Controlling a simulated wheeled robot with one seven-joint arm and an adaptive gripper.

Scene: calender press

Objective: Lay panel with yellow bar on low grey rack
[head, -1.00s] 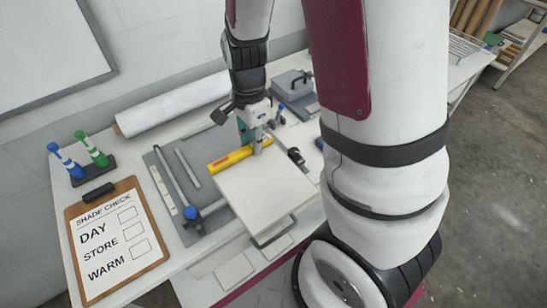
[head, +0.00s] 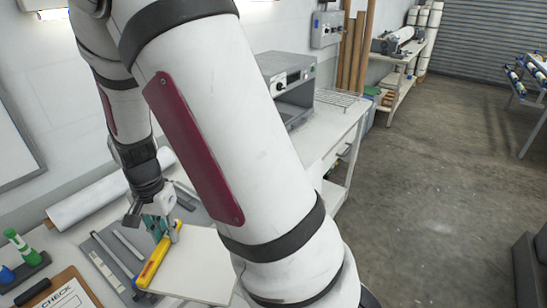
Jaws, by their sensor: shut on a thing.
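The white panel (head: 195,268) with a yellow bar (head: 153,264) along one edge is at the lower left of the head view. My gripper (head: 168,236) points down at the bar and is shut on this edge of the panel. My own arm hides the panel's right part. I cannot tell whether the panel rests on the bench or is just above it. A low grey wire rack (head: 337,97) lies on the bench beside the grey oven, beyond my arm.
The grey oven (head: 290,88) stands on the white bench behind my arm. Open floor (head: 440,180) is at right.

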